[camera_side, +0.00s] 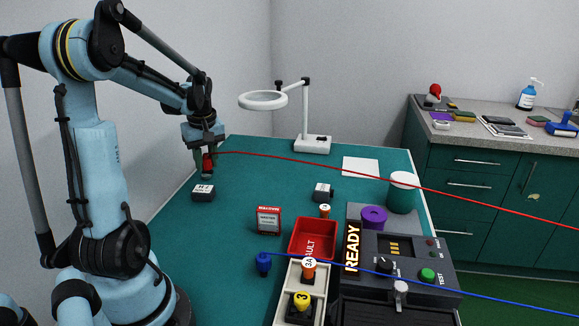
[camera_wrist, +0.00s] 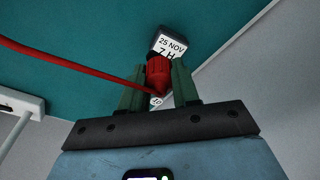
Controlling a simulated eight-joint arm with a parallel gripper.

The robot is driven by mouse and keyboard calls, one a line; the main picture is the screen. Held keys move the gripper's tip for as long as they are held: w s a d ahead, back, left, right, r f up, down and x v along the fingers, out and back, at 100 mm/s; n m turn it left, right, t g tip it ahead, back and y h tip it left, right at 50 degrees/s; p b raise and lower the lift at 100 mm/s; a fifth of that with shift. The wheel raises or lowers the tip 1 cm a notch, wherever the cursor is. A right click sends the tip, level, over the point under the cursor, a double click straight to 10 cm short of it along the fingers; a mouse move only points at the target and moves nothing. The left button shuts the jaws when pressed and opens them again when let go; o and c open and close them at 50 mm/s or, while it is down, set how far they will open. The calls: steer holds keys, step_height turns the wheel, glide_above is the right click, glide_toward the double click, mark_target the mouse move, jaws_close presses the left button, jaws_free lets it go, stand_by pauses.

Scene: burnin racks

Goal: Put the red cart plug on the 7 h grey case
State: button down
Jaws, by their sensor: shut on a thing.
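My gripper (camera_side: 207,163) is shut on the red cart plug (camera_side: 208,165), whose red cord runs off to the right in the side view. In the wrist view the plug (camera_wrist: 158,76) sits between the two green fingers of my gripper (camera_wrist: 158,85). The 7 h grey case (camera_wrist: 170,46), with a white label reading "25 NOV 7 H", shows just beyond the plug in the wrist view. In the side view the case (camera_side: 203,193) stands on the green table below my gripper. The plug appears above the case and apart from it; the wrist view partly hides the case's label.
Another small grey case (camera_side: 323,192) stands mid-table. A red and white box (camera_side: 269,220), a red tray (camera_side: 314,238), a blue plug (camera_side: 263,263) and a control box (camera_side: 405,260) stand nearer. A magnifier lamp (camera_side: 312,145) stands at the back. The red cord crosses the table.

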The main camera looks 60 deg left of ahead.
steer(key=a+f, duration=0.1)
steer(key=s+a+f, duration=0.1)
steer(key=shift+s+a, duration=0.2)
steer(key=shift+a, duration=0.2)
steer(key=shift+f, duration=1.95)
steer(key=shift+f, duration=0.15)
steer(key=c, duration=0.8)
jaws_free()
